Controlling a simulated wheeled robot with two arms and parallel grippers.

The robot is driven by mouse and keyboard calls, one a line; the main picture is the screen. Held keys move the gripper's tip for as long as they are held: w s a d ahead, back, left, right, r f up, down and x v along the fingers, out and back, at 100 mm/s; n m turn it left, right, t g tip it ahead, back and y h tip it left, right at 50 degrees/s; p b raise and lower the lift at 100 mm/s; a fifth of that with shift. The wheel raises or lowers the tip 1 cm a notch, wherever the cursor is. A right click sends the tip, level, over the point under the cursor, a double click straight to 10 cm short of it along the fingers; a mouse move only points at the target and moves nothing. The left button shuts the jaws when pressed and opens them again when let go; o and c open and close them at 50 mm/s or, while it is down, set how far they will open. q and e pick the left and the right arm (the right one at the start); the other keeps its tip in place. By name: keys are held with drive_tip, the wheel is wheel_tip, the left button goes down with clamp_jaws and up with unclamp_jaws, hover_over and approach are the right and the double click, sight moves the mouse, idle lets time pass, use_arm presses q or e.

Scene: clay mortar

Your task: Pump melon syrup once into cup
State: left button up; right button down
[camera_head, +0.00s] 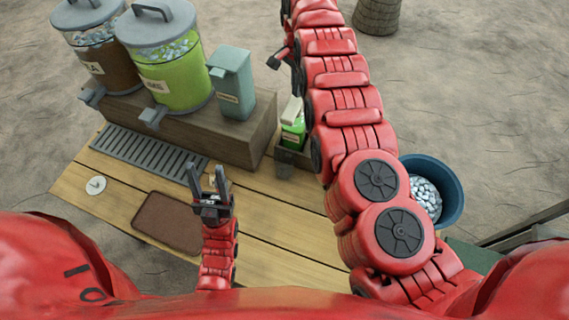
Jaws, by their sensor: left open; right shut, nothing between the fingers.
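A green syrup bottle (293,130) with a pale pump top (292,108) and a label stands in a dark holder (285,160) at the right end of the wooden riser, just left of my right arm. No cup can be made out for certain. My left gripper (208,178) is open, its two dark fingers pointing away from me above the table near the drip grate. My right arm crosses the view from lower right to the top, right of the bottle. Its gripper fingers cannot be made out; a small red and black part shows beside the arm.
Two drink dispensers (180,80), one green and one brown, stand on the wooden riser (230,140) with a grey-green box (233,85). In front are a metal grate (150,152), a brown mat (168,222) and a small white disc (96,186). A blue bucket (450,195) of ice stands right.

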sight(296, 100)
drive_tip(key=shift+f, duration=0.25)
idle(0.3)
drive_tip(key=shift+f+b, duration=1)
drive_tip(key=shift+f, duration=0.5)
drive_tip(key=shift+r, duration=1.7)
drive_tip(key=shift+r, duration=0.45)
drive_tip(key=shift+r+p, duration=0.9)
drive_tip(key=shift+r, duration=1.7)
